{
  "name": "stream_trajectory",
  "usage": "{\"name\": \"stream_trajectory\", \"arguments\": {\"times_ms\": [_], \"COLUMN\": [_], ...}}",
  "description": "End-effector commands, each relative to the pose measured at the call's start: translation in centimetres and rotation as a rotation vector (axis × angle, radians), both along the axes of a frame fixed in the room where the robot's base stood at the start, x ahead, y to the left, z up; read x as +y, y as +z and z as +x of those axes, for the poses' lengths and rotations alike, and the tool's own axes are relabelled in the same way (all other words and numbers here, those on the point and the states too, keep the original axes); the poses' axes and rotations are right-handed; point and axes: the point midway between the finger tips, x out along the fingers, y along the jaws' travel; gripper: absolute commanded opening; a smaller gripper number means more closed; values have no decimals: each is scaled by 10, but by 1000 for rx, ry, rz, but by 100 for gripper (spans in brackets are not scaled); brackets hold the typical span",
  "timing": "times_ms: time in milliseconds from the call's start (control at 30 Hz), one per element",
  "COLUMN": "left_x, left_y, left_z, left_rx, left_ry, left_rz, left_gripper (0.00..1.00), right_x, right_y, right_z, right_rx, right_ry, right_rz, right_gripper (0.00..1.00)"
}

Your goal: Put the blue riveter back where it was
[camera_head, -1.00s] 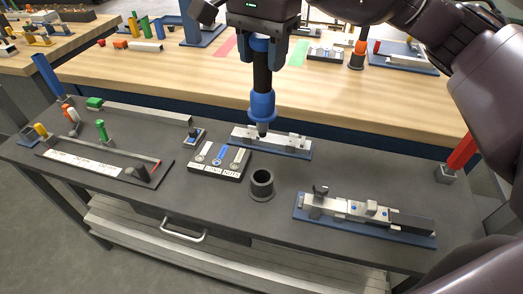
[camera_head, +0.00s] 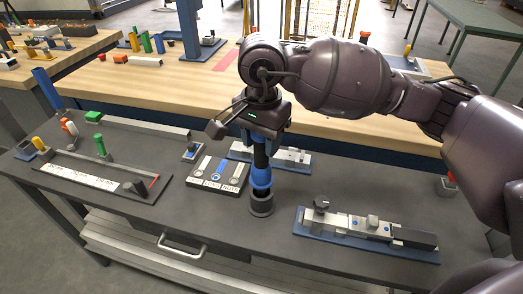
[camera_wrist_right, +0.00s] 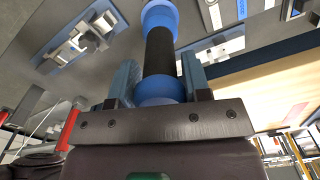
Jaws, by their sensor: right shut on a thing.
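The blue riveter (camera_head: 261,176), with blue collars and a black grip, stands upright directly over the round dark holder (camera_head: 261,207) on the grey bench. Its lower tip is at the holder's mouth and seems to be inside it; how deep is hidden. My right gripper (camera_head: 265,136) is shut on the riveter's upper part from above. In the right wrist view the two fingers press on either side of the riveter (camera_wrist_right: 160,50) near its blue end. My left gripper is not in view.
A labelled block (camera_head: 218,174) is left of the holder. A blue-based fixture (camera_head: 270,155) is behind it, and another fixture (camera_head: 365,233) lies to the right. A long tray (camera_head: 100,181) is at left. The bench front before the holder is clear.

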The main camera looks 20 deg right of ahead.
Motion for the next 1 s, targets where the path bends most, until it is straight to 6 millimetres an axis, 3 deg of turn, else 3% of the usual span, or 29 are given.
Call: {"name": "stream_trajectory", "arguments": {"times_ms": [233, 867, 900, 1000], "left_x": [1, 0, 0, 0], "left_y": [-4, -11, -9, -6], "left_z": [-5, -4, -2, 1], "left_rx": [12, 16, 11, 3], "left_ry": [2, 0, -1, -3], "left_rz": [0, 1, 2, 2], "left_gripper": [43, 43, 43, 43], "right_x": [0, 0, 0, 0], "right_y": [-30, -40, -41, -40], "right_z": [0, 0, 0, 0], "right_rx": [1, 1, 2, 1], "right_ry": [0, 0, 0, 0], "right_rz": [0, 0, 0, -1], "right_gripper": [20, 20, 47, 62]}}
